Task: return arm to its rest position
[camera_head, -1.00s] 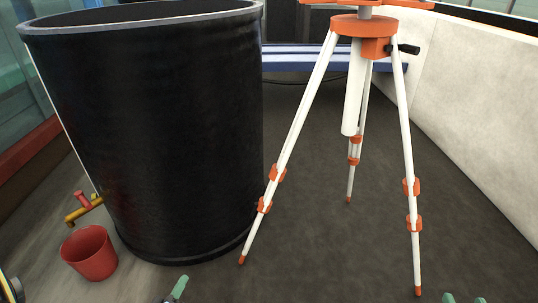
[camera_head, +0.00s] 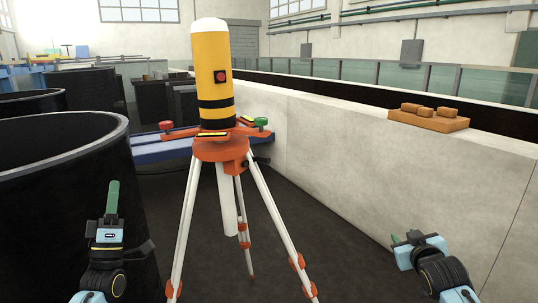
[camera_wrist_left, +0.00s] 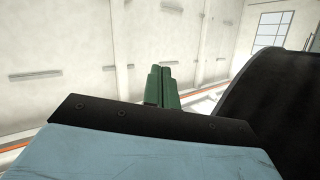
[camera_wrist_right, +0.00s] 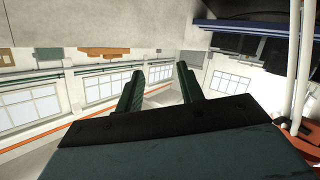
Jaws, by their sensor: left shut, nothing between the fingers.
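My left gripper (camera_head: 112,198) stands in front of the large black tank, its green fingers pointing up. In the left wrist view its fingers (camera_wrist_left: 162,86) are together with nothing between them. My right gripper (camera_head: 396,238) is at the lower right, in front of the pale wall. In the right wrist view its green fingers (camera_wrist_right: 160,87) are apart, with nothing between them. Both arms come in from the bottom of the head view, and neither gripper touches anything that I can see.
A yellow cylinder instrument (camera_head: 214,80) stands on an orange and white tripod (camera_head: 221,149) between my arms. The large black tank (camera_head: 55,190) is at left. A pale wall (camera_head: 330,140) runs along the right, with orange-brown blocks (camera_head: 428,120) on it. A blue beam (camera_head: 160,150) lies behind.

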